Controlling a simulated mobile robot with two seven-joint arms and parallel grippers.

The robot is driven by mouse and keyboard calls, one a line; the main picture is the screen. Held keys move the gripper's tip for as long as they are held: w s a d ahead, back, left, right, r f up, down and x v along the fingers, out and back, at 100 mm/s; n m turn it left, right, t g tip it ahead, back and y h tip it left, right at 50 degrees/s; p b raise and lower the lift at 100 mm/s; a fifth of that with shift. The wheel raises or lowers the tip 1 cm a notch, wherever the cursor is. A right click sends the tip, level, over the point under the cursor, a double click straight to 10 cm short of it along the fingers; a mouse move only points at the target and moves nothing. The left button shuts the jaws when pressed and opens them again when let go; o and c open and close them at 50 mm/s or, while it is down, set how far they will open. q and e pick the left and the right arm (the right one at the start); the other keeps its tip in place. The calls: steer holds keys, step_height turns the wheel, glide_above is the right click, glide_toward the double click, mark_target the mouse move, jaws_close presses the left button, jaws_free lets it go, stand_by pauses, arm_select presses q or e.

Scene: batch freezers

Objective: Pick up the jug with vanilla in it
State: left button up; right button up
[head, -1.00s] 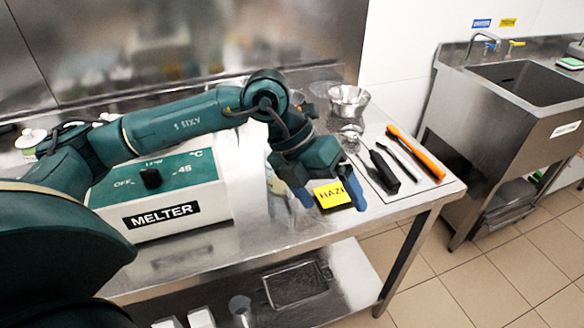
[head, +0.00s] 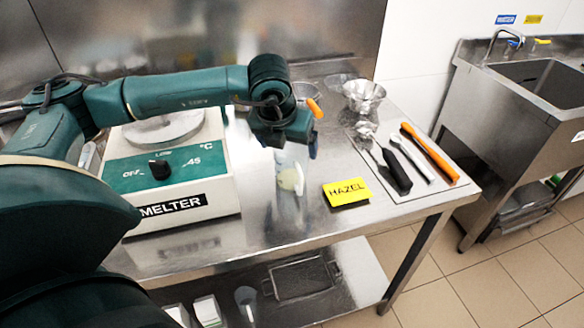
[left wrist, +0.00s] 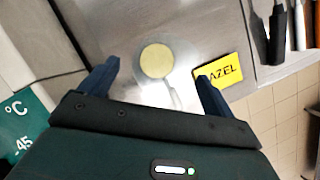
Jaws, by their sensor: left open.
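A clear jug (head: 290,180) with pale yellow contents stands on the steel table, between the melter and the yellow HAZEL sign (head: 347,191). No label shows on the jug, so the flavour cannot be read. My left gripper (head: 296,148) is open and empty, above and just behind the jug in the head view. In the left wrist view the jug (left wrist: 156,61) shows from above as a pale yellow disc, between and beyond the open fingers of the left gripper (left wrist: 160,80). My right gripper is not in view.
The white and green melter (head: 185,165) stands left of the jug. A mat (head: 440,185) at the right holds tools, including an orange-handled spatula (head: 430,151). Metal bowls (head: 363,95) stand behind. The table's front edge is close to the sign.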

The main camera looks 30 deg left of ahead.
mark_target(290, 156)
arm_select(q)
steer(key=x, duration=0.3)
steer(key=p+x, duration=0.1)
steer(key=shift+s+d+f, duration=0.1)
steer(key=shift+s+f, duration=0.05)
steer(key=shift+f, duration=0.25)
steer(key=c, duration=1.1)
